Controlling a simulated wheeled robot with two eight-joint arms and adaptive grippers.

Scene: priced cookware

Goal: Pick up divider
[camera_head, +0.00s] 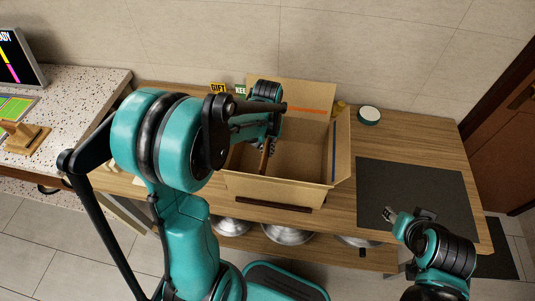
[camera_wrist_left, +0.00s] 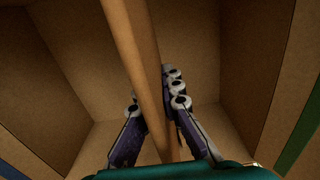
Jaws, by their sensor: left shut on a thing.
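The divider is a thin brown board. In the left wrist view the divider (camera_wrist_left: 137,50) runs upright through the picture between the fingers of my left gripper (camera_wrist_left: 155,105), which is shut on it. In the head view the divider (camera_head: 265,160) shows as a narrow strip inside the open cardboard box (camera_head: 232,187), towards its left side. My left gripper (camera_head: 268,147) reaches down into the box there, partly hidden by my arm. My right gripper (camera_head: 390,214) is over the front of the dark mat, away from the box; its jaw opening is unclear.
The box stands on a wooden table (camera_head: 400,135) with its flaps up. GIFT and KEEP signs (camera_head: 218,88) stand at the back. Metal bowls (camera_head: 287,234) sit on the shelf below.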

